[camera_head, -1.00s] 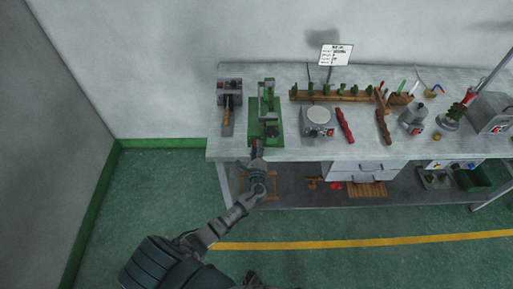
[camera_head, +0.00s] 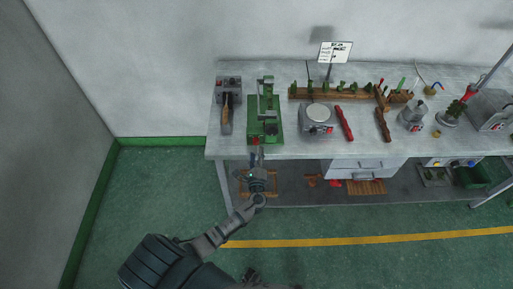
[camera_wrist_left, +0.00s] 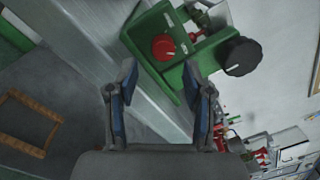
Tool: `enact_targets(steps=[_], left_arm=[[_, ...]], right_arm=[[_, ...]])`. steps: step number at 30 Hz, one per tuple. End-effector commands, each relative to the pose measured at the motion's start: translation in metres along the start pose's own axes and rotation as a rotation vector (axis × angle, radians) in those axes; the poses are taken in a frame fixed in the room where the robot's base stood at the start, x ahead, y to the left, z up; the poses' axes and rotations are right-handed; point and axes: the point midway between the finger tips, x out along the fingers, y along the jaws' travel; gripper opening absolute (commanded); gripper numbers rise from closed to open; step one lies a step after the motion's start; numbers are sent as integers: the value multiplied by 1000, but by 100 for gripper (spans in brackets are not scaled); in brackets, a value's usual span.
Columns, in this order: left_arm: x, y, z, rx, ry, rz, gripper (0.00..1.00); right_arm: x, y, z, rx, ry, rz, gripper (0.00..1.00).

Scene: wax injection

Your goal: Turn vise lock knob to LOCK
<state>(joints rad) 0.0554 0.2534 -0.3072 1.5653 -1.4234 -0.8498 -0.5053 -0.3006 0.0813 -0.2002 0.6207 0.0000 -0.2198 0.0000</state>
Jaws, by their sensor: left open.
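The green vise (camera_head: 276,112) stands at the front left part of the bench. In the left wrist view the green vise body (camera_wrist_left: 200,55) carries a round red knob (camera_wrist_left: 163,47) with a pale line on it and a black knob (camera_wrist_left: 242,56) to its right. I cannot read any LOCK label. My left gripper (camera_head: 257,152) is at the bench's front edge, just in front of the vise. In the left wrist view its two fingers (camera_wrist_left: 158,78) are apart and empty, with the red knob ahead between the tips. My right gripper is out of view.
A grey device with a wooden handle (camera_head: 226,112) stands left of the vise. A round-topped scale-like unit (camera_head: 318,117) and a red tool (camera_head: 344,123) lie to the right. The bench edge (camera_head: 310,154) is close to my gripper. A drawer unit (camera_head: 358,168) is below.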

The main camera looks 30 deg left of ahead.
Motion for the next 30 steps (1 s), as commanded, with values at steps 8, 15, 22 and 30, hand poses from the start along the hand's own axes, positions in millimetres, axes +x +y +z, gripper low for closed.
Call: enact_targets(steps=[8,15,22,30], left_arm=[[-59,0,-3,0,6,2,55],[-77,-1,-3,0,4,0,55],[-77,-1,-3,0,3,-1,55],[-77,0,-3,0,4,0,55]], right_arm=[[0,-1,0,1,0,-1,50],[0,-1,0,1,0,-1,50],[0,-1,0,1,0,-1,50],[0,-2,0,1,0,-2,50]])
